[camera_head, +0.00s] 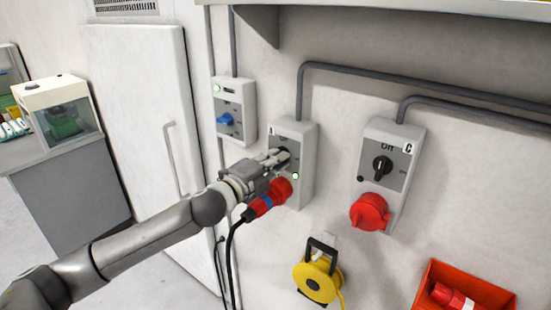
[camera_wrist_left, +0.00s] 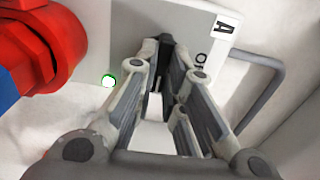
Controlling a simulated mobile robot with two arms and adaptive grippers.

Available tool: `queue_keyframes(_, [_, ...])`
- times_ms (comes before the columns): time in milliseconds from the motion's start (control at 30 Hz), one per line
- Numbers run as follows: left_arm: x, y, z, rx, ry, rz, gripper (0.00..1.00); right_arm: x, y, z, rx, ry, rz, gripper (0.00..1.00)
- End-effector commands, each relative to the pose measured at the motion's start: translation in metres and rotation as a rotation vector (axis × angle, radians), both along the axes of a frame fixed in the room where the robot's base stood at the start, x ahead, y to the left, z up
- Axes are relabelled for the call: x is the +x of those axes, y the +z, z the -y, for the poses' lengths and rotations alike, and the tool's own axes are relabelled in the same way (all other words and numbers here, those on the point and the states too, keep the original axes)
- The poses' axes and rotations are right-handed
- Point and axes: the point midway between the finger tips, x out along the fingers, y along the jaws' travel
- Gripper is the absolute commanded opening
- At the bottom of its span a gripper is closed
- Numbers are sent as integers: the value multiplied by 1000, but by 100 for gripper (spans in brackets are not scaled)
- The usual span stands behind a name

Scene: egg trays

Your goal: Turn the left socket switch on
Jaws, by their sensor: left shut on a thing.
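The left socket box (camera_head: 307,135) is a grey wall box with label A, seen in the middle of the head view and in the left wrist view (camera_wrist_left: 130,20). A red plug with a blue band (camera_head: 262,206) sits in its red socket. A small green light (camera_head: 296,176) glows on the box, also seen in the wrist view (camera_wrist_left: 108,80). My left gripper (camera_head: 280,158) is at the box's switch, its fingers around the dark knob (camera_wrist_left: 154,106) and shut on it. The fingers hide most of the knob, so its exact angle is unclear.
A second socket box marked C (camera_head: 404,140), with a black knob and red socket cover, is to the right. A smaller box with a blue knob (camera_head: 248,95) is to the left. A yellow cable reel (camera_head: 303,284) and a red bin (camera_head: 427,276) are below.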

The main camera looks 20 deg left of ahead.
Motion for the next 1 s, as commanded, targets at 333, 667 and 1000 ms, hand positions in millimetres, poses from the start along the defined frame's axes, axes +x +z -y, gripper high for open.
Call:
queue_keyframes(333, [0, -1, -1, 16, 1, 5, 0, 0, 1, 0, 0, -1, 0, 68])
queue_keyframes(667, [0, -1, 0, 14, 1, 4, 32, 0, 1, 0, 0, -1, 0, 68])
queue_keyframes(1000, [-2, 0, -1, 13, 0, 4, 32, -1, 1, -2, 3, 0, -1, 68])
